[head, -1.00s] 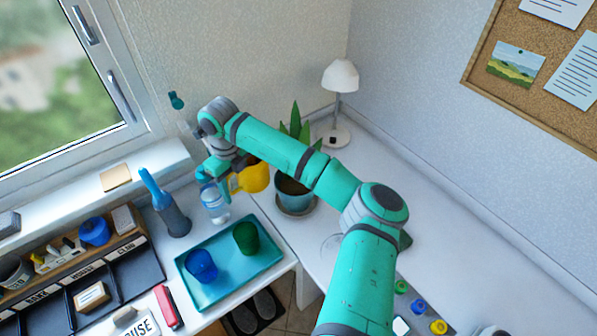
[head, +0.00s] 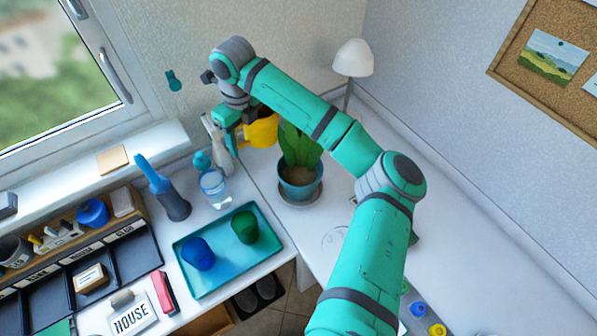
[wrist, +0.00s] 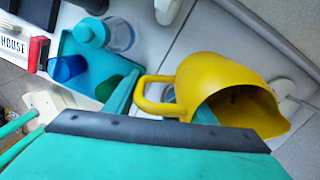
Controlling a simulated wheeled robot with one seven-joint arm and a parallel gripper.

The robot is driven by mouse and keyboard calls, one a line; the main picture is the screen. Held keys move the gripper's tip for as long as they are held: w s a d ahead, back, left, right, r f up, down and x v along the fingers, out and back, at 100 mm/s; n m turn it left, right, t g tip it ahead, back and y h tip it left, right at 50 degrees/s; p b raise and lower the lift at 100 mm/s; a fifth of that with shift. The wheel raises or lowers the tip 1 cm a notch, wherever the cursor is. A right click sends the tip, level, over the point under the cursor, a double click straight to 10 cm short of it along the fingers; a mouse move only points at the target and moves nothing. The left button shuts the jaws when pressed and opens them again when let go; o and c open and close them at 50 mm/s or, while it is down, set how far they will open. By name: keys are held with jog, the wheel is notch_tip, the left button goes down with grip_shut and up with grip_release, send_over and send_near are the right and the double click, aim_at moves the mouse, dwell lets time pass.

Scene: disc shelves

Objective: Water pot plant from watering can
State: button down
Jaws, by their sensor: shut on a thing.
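The yellow watering can (head: 262,131) hangs in the air behind and to the left of the potted plant, partly covered by my arm. It fills the right of the wrist view (wrist: 225,85), where its wide opening shows. My gripper (head: 232,135) is shut on the watering can at its handle side. The plant has broad green leaves (head: 300,147) and a teal pot (head: 300,188) with soil showing, on a saucer on the white desk. I cannot see any water coming from the can.
A teal tray (head: 228,279) holds a blue cup (head: 197,254) and a green cup (head: 244,227). A water bottle (head: 214,186) and a blue-handled brush in a holder (head: 165,190) stand left of the plant. A white lamp (head: 353,60) stands behind it. The right desk is mostly clear.

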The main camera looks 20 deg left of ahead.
jog(key=shift+y, duration=0.7)
jog(key=v, duration=0.3)
jog(key=a+v, duration=0.1)
jog(key=v, duration=0.5)
jog(key=shift+s+a+r, duration=0.1)
jog(key=shift+a+r, duration=0.1)
jog(key=shift+r, duration=0.35)
notch_tip(320, 180, up, 8)
jog(key=d+t+y, duration=0.2)
jog(key=t+y, duration=0.1)
jog(key=y, duration=0.5)
jog(key=shift+s+d+f+y+b, duration=0.15)
jog(key=shift+s+d+y+b, duration=0.15)
jog(key=shift+s, duration=0.15)
jog(key=shift+f+t+y, duration=0.15)
jog(key=shift+t+y, duration=0.15)
jog(key=shift+y, duration=0.2)
jog(key=shift+r+y, duration=0.25)
jog(key=shift+y, duration=0.15)
jog(key=shift+a+r+b, duration=0.1)
jog(key=shift+a+b, duration=0.05)
jog(key=shift+b, duration=0.2)
jog(key=shift+s+r, duration=0.1)
jog(key=shift+s, duration=0.15)
jog(key=shift+d+r+t+y+b, duration=0.35)
jog(key=shift+y+b, duration=0.25)
jog(key=shift+b, duration=0.2)
